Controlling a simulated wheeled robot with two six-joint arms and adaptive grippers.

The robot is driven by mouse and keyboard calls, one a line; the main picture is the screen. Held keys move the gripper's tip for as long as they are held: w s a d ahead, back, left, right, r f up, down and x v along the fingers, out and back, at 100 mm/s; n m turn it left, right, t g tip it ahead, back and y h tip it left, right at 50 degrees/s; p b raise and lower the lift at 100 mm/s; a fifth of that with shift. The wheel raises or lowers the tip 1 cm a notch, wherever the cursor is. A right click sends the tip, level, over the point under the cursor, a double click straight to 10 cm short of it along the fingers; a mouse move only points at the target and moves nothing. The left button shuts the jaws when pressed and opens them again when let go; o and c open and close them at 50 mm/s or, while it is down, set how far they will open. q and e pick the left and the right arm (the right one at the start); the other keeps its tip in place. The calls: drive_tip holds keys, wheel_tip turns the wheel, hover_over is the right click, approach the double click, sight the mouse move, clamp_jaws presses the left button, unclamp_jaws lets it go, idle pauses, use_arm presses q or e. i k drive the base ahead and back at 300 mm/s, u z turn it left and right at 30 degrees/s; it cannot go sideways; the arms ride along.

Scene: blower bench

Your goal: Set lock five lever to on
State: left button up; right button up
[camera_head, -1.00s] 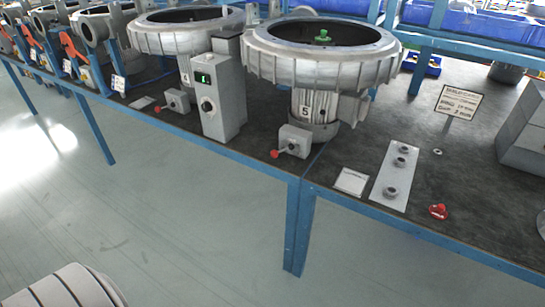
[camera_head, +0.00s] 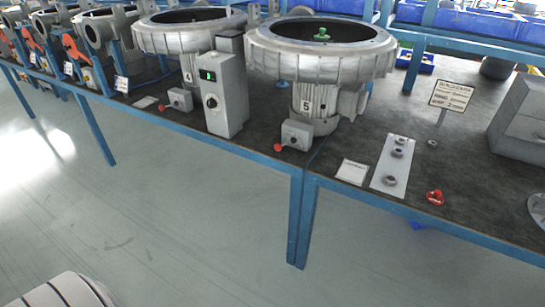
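The lock five box (camera_head: 297,135) is a small grey box on the bench in front of the blower labelled 5 (camera_head: 316,103). Its lever (camera_head: 278,147) has a red knob that sticks out to the left, over the bench's front edge. I cannot tell its set position from any marking. Neither of my grippers shows in the head view.
A grey control box with a green display (camera_head: 224,92) stands left of lock five. A similar red-knobbed lock box (camera_head: 180,99) sits before blower 4. Right of lock five are a white card (camera_head: 352,171), a plate with rings (camera_head: 391,172), and a red item (camera_head: 435,197). The floor before the bench (camera_head: 190,220) is clear.

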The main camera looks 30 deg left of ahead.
sight(278, 146)
drive_tip(key=u, duration=0.45)
drive_tip(key=i, duration=1.05)
drive_tip(key=z, duration=0.45)
